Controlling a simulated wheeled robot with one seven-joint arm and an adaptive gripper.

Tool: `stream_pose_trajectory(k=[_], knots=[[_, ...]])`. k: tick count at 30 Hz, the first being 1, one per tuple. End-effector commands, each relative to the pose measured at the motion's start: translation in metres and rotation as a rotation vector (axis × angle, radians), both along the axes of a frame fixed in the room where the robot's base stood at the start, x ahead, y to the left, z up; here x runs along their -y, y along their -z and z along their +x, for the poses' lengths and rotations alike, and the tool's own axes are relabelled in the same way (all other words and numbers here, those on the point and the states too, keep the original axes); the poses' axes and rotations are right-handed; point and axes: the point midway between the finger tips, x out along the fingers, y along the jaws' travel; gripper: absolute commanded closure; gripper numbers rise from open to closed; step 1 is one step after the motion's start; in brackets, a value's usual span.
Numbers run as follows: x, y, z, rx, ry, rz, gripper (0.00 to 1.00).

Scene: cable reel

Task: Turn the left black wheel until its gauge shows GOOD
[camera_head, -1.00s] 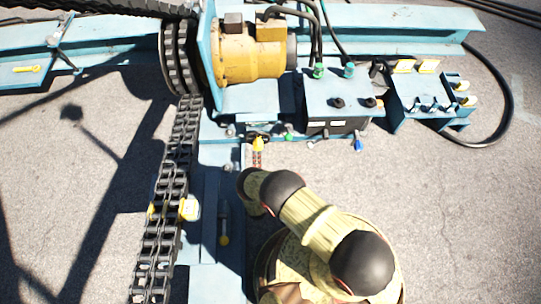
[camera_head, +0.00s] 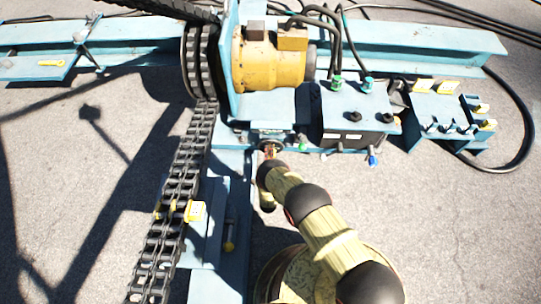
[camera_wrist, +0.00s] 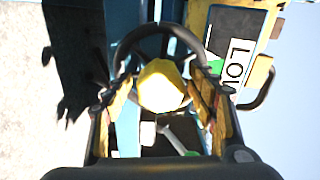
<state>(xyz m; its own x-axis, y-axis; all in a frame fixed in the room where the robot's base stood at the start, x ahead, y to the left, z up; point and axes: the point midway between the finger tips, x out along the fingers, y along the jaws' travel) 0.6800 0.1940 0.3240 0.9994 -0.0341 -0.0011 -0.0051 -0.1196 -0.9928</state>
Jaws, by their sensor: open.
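In the wrist view a black wheel (camera_wrist: 158,31) with a yellow knob-like piece (camera_wrist: 161,86) in front of its middle fills the center. My gripper (camera_wrist: 163,92) is open, one finger on each side of the wheel and the yellow piece. I cannot tell whether the fingers touch the rim. Beside the wheel at upper right, a gauge (camera_wrist: 232,50) in a yellow frame shows "LO" and part of another letter, with a bit of green at its edge. In the head view my gripper (camera_head: 269,152) is at the front of the blue machine; the wheel is mostly hidden there.
A yellow motor (camera_head: 268,65) stands behind, with a black chain (camera_head: 178,195) running down at left. A blue box (camera_head: 352,108) with cables and a small blue switch stand (camera_head: 440,115) are to the right. Open pavement lies at lower right.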

Motion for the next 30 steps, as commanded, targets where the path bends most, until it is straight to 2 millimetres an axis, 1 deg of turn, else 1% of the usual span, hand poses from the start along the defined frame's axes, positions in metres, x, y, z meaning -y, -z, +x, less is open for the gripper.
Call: stream_pose_trajectory(k=[7, 30], knots=[[-0.0002, -0.0006, 0.0006, 0.0, 0.0, 0.0, 0.44], [0.0, -0.0002, 0.0003, 0.0, 0.0, 0.0, 0.88]])
